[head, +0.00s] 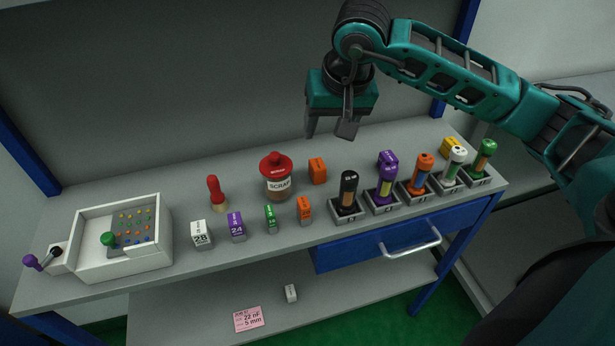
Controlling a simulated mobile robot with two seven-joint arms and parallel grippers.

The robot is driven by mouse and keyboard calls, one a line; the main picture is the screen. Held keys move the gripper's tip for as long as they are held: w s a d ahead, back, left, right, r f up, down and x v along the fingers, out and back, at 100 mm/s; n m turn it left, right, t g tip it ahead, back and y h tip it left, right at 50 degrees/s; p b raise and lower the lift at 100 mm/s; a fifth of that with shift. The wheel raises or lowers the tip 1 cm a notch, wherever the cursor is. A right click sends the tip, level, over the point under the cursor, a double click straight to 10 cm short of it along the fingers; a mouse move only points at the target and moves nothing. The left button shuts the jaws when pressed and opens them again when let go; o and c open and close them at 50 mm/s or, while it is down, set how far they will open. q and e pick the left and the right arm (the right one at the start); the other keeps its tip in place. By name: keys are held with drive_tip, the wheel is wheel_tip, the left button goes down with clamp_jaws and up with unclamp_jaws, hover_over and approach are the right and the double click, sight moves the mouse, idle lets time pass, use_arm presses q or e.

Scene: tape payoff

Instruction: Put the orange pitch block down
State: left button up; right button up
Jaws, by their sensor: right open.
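Two orange blocks stand on the bench. One orange block (305,209) with a pale label is at the front, in a row with a white block (202,234) marked 28, a purple block (236,226) marked 24 and a green block (270,218). The other orange block (317,170) stands farther back, right of the scrap jar; I see no label on it. I cannot tell for certain which is the pitch block. My right gripper (331,129) is open and empty, pointing down above the back orange block and apart from it. My left gripper is not in view.
The red-lidded scrap jar (278,184) and a red-handled tool (215,194) stand mid-bench. Several coloured reels or handles stand in grey holders at right, including a black one (348,191). A white box (122,263) is at left. A pink card (249,319) lies on the lower shelf.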

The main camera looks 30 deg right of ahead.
drive_tip(key=n, duration=0.2)
hover_over(318, 164)
drive_tip(key=s, duration=0.2)
wheel_tip(318, 164, down, 7)
drive_tip(key=x, duration=0.5)
drive_tip(key=shift+a+f+b, duration=0.15)
drive_tip(key=shift+a+b, duration=0.1)
drive_tip(key=shift+b, duration=0.1)
drive_tip(key=shift+h, duration=0.3)
clamp_jaws()
